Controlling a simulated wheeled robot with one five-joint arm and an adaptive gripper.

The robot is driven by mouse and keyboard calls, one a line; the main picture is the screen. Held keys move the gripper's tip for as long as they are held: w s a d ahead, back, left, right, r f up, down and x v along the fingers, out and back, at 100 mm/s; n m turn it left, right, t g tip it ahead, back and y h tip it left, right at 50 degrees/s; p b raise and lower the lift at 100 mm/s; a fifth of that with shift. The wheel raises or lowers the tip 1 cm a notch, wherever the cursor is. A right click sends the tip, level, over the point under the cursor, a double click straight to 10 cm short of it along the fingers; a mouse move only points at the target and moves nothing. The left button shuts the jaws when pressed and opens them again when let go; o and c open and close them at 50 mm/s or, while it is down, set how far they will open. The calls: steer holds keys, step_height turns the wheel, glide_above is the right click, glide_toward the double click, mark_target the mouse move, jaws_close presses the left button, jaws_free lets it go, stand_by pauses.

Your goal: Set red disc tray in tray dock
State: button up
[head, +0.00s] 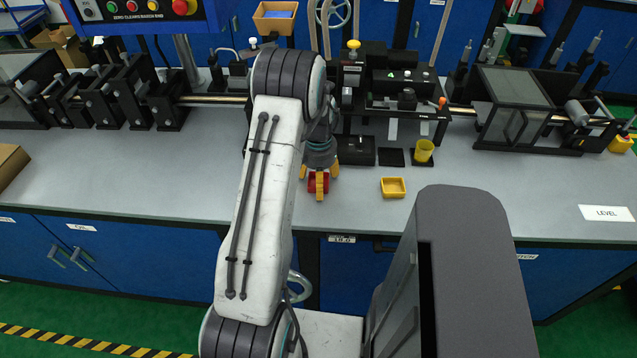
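A small red object (311,184), likely the red disc tray, is at the table's front middle, partly hidden by my gripper. My gripper (319,181) has orange fingers and points down. Its fingers are around the red object, one in front and others at its sides. I cannot tell whether they press on it or whether it rests on the table. No tray dock is labelled legibly. A flat black square plate (391,157) and a black block (357,151) lie behind and to the right of my gripper; I cannot tell which is the dock.
A yellow square tray (393,187) and a yellow cup (424,151) stand to the right. Black machinery (402,98) with a long shaft runs along the table's back. My arm hides part of the middle. The grey tabletop (190,170) is clear at left.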

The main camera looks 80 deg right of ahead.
steer(key=c, duration=0.8)
